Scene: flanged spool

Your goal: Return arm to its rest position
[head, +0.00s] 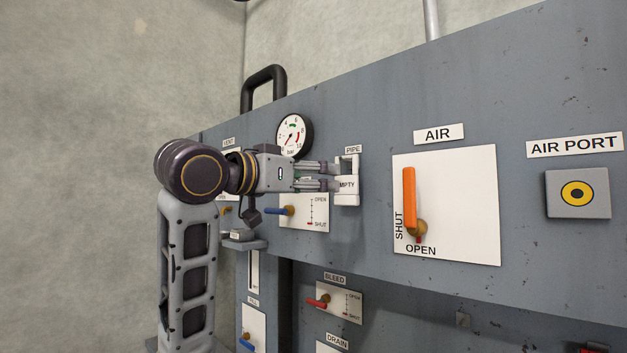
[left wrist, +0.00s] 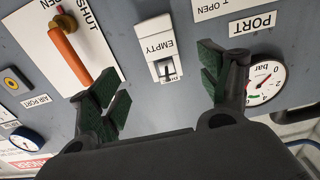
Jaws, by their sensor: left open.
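My left gripper (head: 334,175) is open at the end of my left arm, in front of the grey panel. In the head view its fingertips reach the white PIPE fitting marked EMPTY (head: 347,198) and overlap it. In the left wrist view my left gripper (left wrist: 160,82) has its dark green pads wide apart with nothing between them. The fitting marked EMPTY (left wrist: 155,42) shows beyond the gap, and I see no contact there. My right gripper is in neither view.
The grey panel (head: 370,120) carries a pressure gauge (head: 294,136), a blue-handled valve plate (head: 310,208), an orange AIR lever (head: 409,198) and an AIR PORT block (head: 577,193). A black handle (head: 265,83) rises from its top edge. A bare wall (head: 80,180) lies left of my arm.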

